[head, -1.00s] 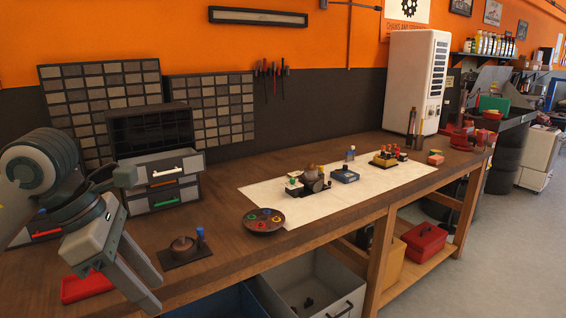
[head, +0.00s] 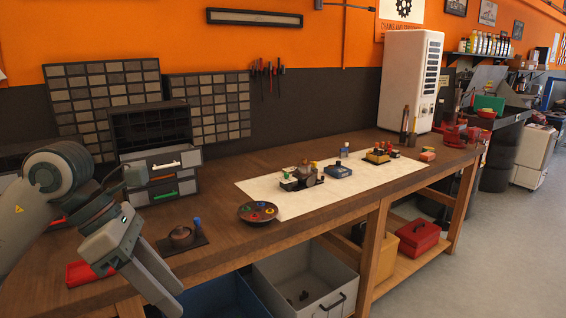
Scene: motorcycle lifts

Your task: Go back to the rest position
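My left gripper (head: 171,296) is at the lower left, pointing down in front of the workbench (head: 215,270). Its two fingers are apart with nothing between them. It is in front of a red tray (head: 84,274), partly hiding it, and apart from the small turntable-like block with a blue knob (head: 181,238). My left arm (head: 30,215) comes in from the left edge. My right gripper is out of view.
A white mat (head: 262,184) on the bench holds several small parts. A round dish of coloured pieces (head: 258,212) is at its near edge. A drawer unit (head: 165,178) stands behind my arm.

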